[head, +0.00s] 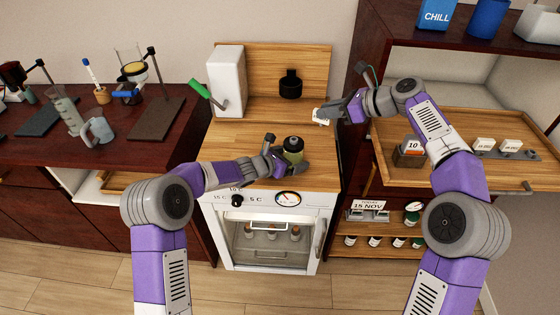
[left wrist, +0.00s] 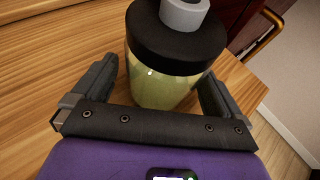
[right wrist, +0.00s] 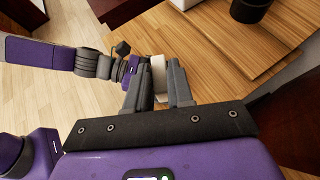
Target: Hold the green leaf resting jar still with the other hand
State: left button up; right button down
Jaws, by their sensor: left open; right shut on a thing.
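The green jar (head: 293,146), with a black lid and pale green contents, stands upright on the wooden counter. My left gripper (head: 287,157) is open, with its fingers on either side of the jar. In the left wrist view the jar (left wrist: 162,88) sits between the two fingers, with gaps visible at both sides; its grey cap shows on top. My right gripper (head: 328,115) is shut on a small white object (head: 319,117) above the counter, behind and right of the jar. The right wrist view shows this white object (right wrist: 158,78) between the fingertips; its face is hidden there.
A white box-like container (head: 227,80) and a black bottle (head: 290,84) stand at the back of the counter (head: 240,140). An oven with a dial (head: 288,198) is below. A wooden drawer (head: 455,125) is pulled out at the right. Glassware crowds the left bench.

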pick_arm(q)
jog(key=v, duration=1.1)
jog(key=shift+f, duration=0.1)
jog(key=shift+s+a, duration=0.1)
jog(key=shift+s, duration=0.05)
